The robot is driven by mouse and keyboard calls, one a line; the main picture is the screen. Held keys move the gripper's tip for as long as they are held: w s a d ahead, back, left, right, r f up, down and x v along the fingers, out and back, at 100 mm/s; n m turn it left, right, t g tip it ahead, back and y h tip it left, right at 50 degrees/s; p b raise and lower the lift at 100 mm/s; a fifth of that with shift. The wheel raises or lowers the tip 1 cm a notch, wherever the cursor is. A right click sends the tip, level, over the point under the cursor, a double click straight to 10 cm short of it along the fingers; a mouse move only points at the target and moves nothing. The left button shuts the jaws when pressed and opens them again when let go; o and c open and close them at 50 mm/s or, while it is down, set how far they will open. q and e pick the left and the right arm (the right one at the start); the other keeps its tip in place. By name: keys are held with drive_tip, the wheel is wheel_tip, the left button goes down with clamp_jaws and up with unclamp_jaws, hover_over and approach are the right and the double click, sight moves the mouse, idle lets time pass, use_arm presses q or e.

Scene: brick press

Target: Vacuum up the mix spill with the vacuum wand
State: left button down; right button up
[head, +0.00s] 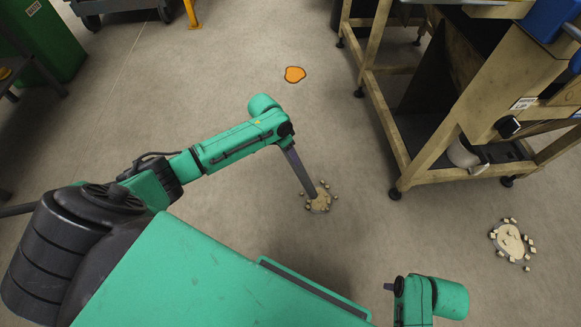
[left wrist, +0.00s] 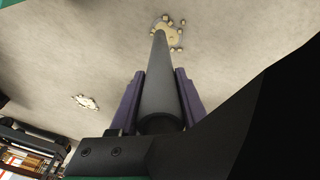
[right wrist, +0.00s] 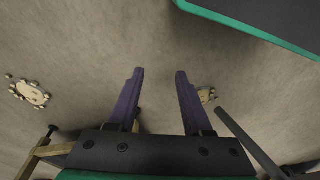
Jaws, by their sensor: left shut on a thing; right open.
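The vacuum wand (head: 304,177) is a dark grey tube. My left gripper (head: 290,152) is shut on it, and in the left wrist view the purple fingers (left wrist: 159,72) sit on both sides of the tube. The wand slants down, its tip at a pale mix spill (head: 321,205) with crumbs around it; the spill also shows in the left wrist view (left wrist: 172,37). I cannot tell whether the tip touches the floor. A second pale, crumbly spill (head: 511,240) lies at the right. My right gripper (right wrist: 160,72) is open and empty.
An orange patch (head: 294,74) lies on the floor farther back. A green bin (head: 45,40) is at the back left.

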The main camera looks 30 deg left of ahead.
use_arm(q)
drive_tip(key=shift+w+f, duration=0.1)
wheel_tip(320, 180, down, 2)
drive_tip(key=b, duration=0.3)
drive_tip(key=shift+f, duration=0.2)
use_arm(e)
wheel_tip(320, 180, up, 8)
drive_tip(key=f, duration=0.1)
use_arm(q)
drive_tip(key=shift+f, duration=0.2)
wheel_tip(320, 180, down, 2)
drive_tip(key=b, duration=0.3)
drive_tip(key=shift+f, duration=0.1)
wheel_tip(320, 180, down, 2)
drive_tip(key=b, duration=0.3)
drive_tip(key=shift+f, duration=0.25)
use_arm(e)
drive_tip(key=w+a+f+t+y, duration=0.2)
drive_tip(key=a+f+t+y, duration=0.1)
drive_tip(key=a, duration=0.4)
drive_tip(key=w+a+f+t+y, duration=0.2)
drive_tip(key=w+a+f+t, duration=0.1)
drive_tip(key=a, duration=0.4)
drive_tip(key=f+t, duration=0.1)
drive_tip(key=t, duration=0.1)
drive_tip(key=shift+t+y, duration=0.3)
drive_tip(key=shift+y, duration=0.1)
drive_tip(key=shift+w+f, duration=0.1)
